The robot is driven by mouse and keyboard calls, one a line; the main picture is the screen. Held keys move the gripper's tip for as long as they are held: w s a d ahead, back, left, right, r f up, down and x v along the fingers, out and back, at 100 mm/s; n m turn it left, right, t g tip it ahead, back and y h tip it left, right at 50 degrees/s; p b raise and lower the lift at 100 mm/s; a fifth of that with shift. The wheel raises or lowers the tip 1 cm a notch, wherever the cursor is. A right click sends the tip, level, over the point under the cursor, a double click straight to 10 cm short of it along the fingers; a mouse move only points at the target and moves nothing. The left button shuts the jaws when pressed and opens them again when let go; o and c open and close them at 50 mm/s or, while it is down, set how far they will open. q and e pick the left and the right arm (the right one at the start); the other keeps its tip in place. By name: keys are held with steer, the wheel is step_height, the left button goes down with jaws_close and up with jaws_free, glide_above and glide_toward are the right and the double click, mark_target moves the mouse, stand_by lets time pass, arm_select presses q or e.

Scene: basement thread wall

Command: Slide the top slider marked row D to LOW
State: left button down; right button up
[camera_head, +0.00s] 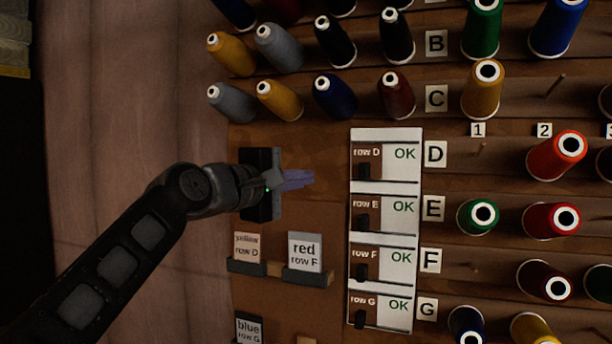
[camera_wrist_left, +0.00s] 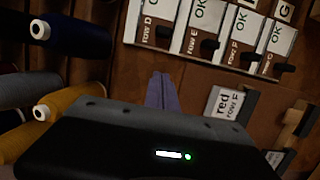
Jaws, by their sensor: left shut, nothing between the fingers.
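The row D slider panel (camera_head: 388,160) is the top one in a white column of slider panels on the wall. It reads OK, and its dark knob (camera_head: 363,171) sits at the lower left of the panel, under the label "row D". In the left wrist view the row D panel (camera_wrist_left: 157,13) is at the top, with its knob (camera_wrist_left: 163,34) on the near side. My left gripper (camera_head: 308,178) is shut and empty, its bluish fingers pointing right, left of the row D knob and apart from it. My right gripper is not in view.
Below are the row E (camera_head: 388,213), row F (camera_head: 383,260) and row G sliders, all reading OK. Card holders with a red row F card (camera_head: 304,250) and a yellow row D card (camera_head: 247,245) are below my gripper. Thread spools (camera_head: 277,98) stick out above and at right.

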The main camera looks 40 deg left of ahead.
arm_select(q)
steer(key=p, duration=0.3)
glide_toward(354, 172)
steer(key=w+a, duration=0.3)
steer(key=w, duration=0.1)
steer(key=d, duration=0.1)
steer(key=w+d, duration=0.1)
steer(key=shift+d+p, duration=0.25)
steer(key=shift+p, duration=0.15)
steer(key=shift+w+d+f, duration=0.1)
steer(key=shift+w+d, duration=0.1)
steer(key=shift+d, duration=0.2)
